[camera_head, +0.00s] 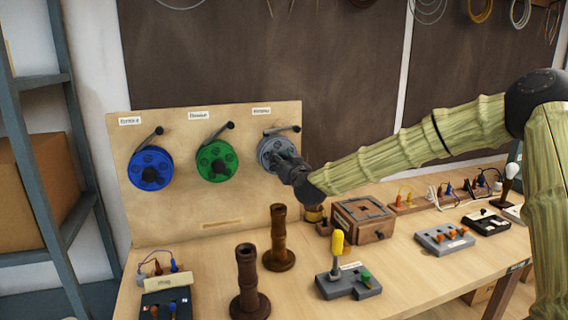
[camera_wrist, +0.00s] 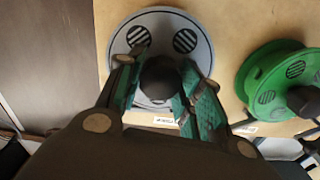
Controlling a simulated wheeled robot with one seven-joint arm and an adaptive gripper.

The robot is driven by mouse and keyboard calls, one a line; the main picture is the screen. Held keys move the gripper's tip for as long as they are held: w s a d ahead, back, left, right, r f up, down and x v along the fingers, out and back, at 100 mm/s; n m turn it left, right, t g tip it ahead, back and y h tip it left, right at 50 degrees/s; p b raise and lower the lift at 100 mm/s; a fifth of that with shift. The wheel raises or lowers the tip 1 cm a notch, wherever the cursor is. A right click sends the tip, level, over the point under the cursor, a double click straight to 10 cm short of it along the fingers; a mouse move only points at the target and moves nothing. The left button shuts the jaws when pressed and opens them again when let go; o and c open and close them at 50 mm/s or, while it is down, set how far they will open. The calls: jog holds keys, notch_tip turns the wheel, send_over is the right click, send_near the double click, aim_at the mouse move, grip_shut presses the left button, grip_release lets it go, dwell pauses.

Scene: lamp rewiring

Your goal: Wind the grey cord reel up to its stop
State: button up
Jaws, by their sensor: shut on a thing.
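The grey cord reel (camera_head: 268,147) is the rightmost of the reels on the upright tan board (camera_head: 200,228) in the head view. Its pale disc with striped round vents also fills the top of the wrist view (camera_wrist: 203,60). My gripper (camera_head: 284,162) reaches it from the right and covers its lower right part. In the wrist view my gripper (camera_wrist: 160,75) has its fingers on both sides of a dark round knob (camera_wrist: 160,72) at the front of the grey reel and is shut on it. The reel's cord and stop cannot be made out.
A green reel (camera_head: 217,161) and a blue reel (camera_head: 150,168) hang left of the grey one. Below stand two brown turned posts (camera_head: 279,240), a wooden box (camera_head: 362,218) and a grey switch block (camera_head: 347,284). A blue-grey shelf frame (camera_head: 28,150) stands at far left.

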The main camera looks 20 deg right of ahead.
jog(key=shift+m+b, duration=0.4)
jog(key=shift+m, duration=0.3)
jog(key=o, duration=1)
jog(key=shift+d, duration=0.1)
jog(key=shift+o, duration=0.2)
jog(key=s, duration=1.2)
jog(key=shift+d, duration=0.2)
